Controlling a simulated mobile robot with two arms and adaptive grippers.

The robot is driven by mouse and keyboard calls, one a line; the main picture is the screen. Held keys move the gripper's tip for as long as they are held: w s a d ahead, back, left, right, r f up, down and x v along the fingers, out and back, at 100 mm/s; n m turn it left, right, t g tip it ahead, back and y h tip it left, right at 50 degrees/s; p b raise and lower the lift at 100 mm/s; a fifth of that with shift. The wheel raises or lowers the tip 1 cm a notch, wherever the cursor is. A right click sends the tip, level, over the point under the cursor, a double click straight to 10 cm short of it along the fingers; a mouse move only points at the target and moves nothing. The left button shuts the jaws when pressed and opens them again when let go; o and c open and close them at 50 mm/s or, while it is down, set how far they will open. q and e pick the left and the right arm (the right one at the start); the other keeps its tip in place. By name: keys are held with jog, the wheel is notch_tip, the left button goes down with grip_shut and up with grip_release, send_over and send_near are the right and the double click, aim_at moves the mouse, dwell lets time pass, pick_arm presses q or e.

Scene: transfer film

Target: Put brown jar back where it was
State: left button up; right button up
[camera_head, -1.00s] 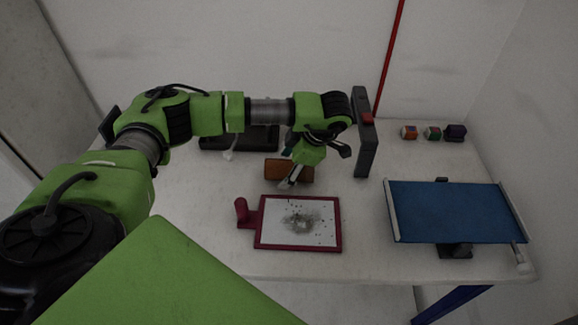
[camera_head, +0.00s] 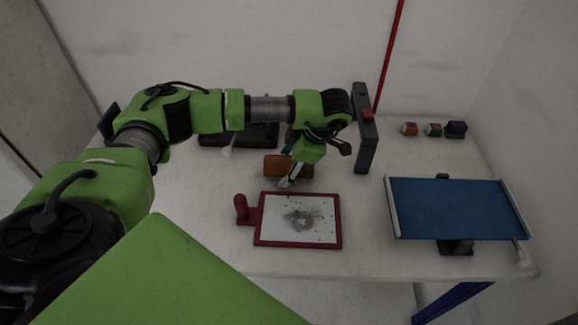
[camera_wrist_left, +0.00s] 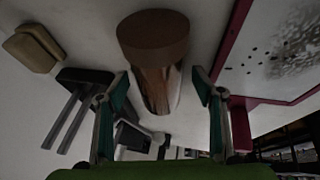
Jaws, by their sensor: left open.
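A brown round-ended jar (camera_wrist_left: 153,38) with a streaked, glossy body shows in the left wrist view. It lies in line with the gap between my left fingers; I cannot tell whether they touch it. In the head view a brown object (camera_head: 274,167) is on the table, partly hidden by my left gripper (camera_head: 288,181); I cannot tell whether it is the same jar. My left gripper is open and low over the table, behind the red-framed board. My right gripper is not in view.
The red-framed board (camera_head: 270,226) with a speckled white sheet lies in front. A blue panel (camera_head: 455,205) on a dark stand is at right. Three small coloured jars (camera_head: 433,130) stand at back right. A black tray (camera_head: 265,137) is behind the arm. A dark upright panel (camera_head: 365,145) stands beside the wrist.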

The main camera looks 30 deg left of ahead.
pick_arm(q)
jog(key=c, duration=1.4)
jog(key=shift+r, duration=0.1)
jog(key=shift+c, duration=0.2)
